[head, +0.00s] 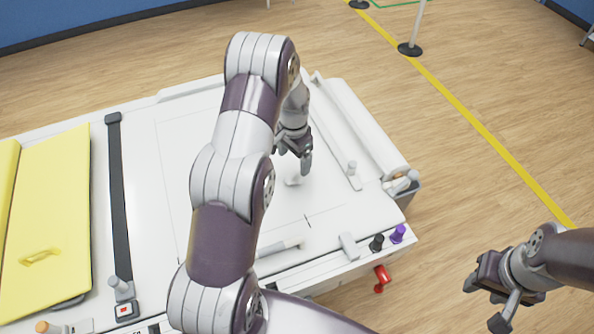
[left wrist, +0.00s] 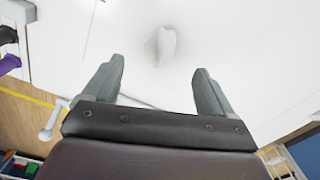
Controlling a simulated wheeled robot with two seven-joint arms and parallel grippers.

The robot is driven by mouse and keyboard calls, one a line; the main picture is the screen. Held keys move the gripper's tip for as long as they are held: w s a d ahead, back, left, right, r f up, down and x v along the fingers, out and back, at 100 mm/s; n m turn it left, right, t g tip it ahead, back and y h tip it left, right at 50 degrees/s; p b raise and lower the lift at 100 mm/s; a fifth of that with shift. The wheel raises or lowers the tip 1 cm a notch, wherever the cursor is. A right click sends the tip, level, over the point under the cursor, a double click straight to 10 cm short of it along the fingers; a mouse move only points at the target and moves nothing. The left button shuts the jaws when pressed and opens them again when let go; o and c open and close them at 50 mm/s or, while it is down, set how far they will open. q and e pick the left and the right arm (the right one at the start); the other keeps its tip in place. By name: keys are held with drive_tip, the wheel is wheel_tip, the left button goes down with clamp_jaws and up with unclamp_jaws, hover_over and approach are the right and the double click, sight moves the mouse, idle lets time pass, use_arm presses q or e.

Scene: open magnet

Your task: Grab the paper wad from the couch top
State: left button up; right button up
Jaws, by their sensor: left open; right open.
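The paper wad (head: 293,181) is a small white crumpled lump on the white couch top (head: 330,215). In the left wrist view the wad (left wrist: 165,46) lies beyond my open fingertips, roughly centred between them. My left gripper (head: 305,165) is open, points down and is above and close to the wad; it also shows in the left wrist view (left wrist: 160,72). Nothing is between its fingers. My right gripper (head: 488,300) is open and empty, out over the floor to the right of the couch.
A yellow panel (head: 50,215) and a black strap (head: 119,200) lie at the left of the couch. Black and purple knobs (head: 397,234) and a red handle (head: 381,277) are at the front right corner. A post (head: 412,40) stands on the floor behind.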

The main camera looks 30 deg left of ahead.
sight(294, 173)
use_arm(q)
drive_tip(key=f+p, duration=0.1)
drive_tip(key=f, duration=0.3)
drive_tip(key=f+p, duration=0.2)
drive_tip(key=f, duration=0.1)
drive_tip(key=shift+w+a+f, duration=0.15)
drive_tip(key=shift+w+f, duration=0.05)
drive_tip(key=shift+f, duration=0.55)
drive_tip(key=c, duration=1.1)
